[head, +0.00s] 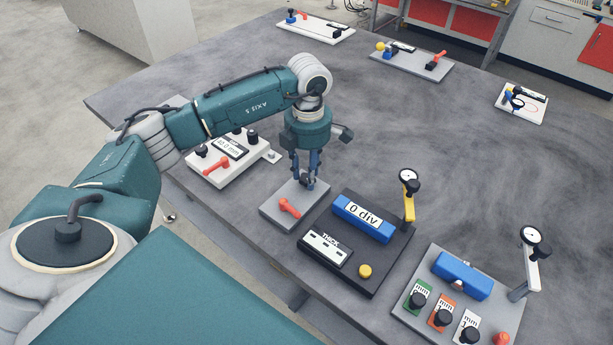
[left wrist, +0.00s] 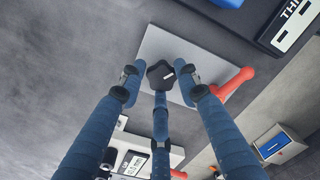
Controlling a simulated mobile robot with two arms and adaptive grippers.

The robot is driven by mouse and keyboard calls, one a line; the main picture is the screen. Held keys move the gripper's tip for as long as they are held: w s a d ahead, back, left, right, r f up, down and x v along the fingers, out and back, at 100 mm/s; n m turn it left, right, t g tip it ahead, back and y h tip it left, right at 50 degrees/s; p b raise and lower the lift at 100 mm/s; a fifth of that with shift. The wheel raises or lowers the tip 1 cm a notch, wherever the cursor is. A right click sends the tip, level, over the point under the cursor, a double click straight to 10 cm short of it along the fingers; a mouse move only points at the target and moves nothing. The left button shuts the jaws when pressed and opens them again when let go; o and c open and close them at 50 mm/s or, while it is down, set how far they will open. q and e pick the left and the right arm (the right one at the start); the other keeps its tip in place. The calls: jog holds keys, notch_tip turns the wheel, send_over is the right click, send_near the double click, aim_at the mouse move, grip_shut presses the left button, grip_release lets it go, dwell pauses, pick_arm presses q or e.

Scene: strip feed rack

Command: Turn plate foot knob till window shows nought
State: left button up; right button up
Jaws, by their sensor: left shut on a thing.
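My left gripper (head: 309,180) points straight down over a small light grey plate (head: 273,212). Its three blue fingers are shut on a black knob (left wrist: 160,74) on that plate, as the left wrist view shows. In the head view the fingers mostly hide the knob. A red lever (head: 290,207) lies on the same plate, in front of the knob. Just right of it, a blue bar (head: 363,217) on a dark plate (head: 330,284) carries a white window (head: 364,216) reading "0 div". My right gripper is in neither view.
The dark plate also holds a THICK display (head: 325,247), a yellow knob (head: 364,271) and a dial gauge (head: 408,176). A white unit (head: 233,175) reading in mm stands left. A panel (head: 412,317) with several black knobs stands right. The table's middle is clear.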

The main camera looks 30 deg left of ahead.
pick_arm(q)
jog(key=shift+w+d+r+m, duration=0.2)
jog(key=shift+d+m, duration=0.05)
jog(key=shift+m, duration=0.35)
jog(key=o, duration=1.1)
jog(key=shift+d+f, duration=0.1)
jog(key=shift+d, duration=0.05)
notch_tip(320, 180, up, 12)
jog(key=shift+r, duration=0.1)
